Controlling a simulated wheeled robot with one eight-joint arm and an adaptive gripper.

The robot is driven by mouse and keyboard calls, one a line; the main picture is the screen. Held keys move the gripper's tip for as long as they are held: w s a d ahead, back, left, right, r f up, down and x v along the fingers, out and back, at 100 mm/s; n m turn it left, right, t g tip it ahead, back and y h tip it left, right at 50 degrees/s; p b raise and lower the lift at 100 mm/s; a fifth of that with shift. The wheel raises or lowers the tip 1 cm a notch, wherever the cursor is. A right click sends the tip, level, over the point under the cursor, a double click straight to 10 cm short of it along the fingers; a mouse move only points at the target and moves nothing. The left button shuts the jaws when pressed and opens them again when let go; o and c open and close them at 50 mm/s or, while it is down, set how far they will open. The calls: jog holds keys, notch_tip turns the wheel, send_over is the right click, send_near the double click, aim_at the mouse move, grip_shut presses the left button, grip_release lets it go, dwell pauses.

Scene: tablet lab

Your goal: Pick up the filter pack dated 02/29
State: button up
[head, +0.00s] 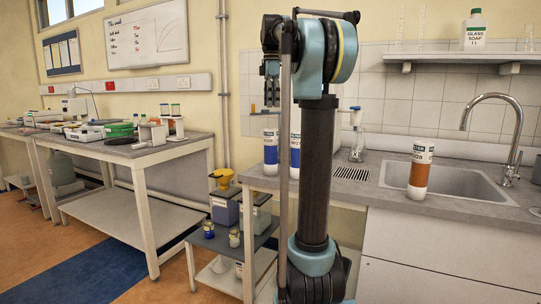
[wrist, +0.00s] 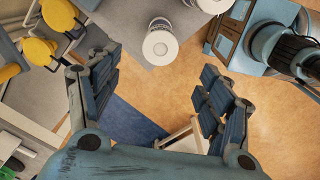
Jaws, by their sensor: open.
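I cannot make out a filter pack with a 02/29 date in either view; any date print is too small to read. My gripper (head: 271,98) hangs fingers down above the counter in the head view, partly beside my own arm. In the wrist view my gripper (wrist: 160,66) has its two dark blue fingers spread wide with nothing between them. Beyond the fingertips is the white round top of a bottle (wrist: 160,44). It appears to be one of the blue-and-white bottles (head: 270,152) on the counter, below my gripper.
A brown-and-white bottle (head: 421,168) stands by the sink (head: 462,184). The left bench (head: 140,150) carries several small items. A low cart (head: 228,243) holds yellow-topped containers.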

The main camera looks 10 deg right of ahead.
aim_at(271, 143)
notch_tip(271, 143, down, 17)
jog(key=shift+a+f, duration=0.1)
jog(key=shift+f, duration=0.05)
dwell(0.7)
jog(key=shift+c, duration=0.4)
jog(key=c, duration=1.4)
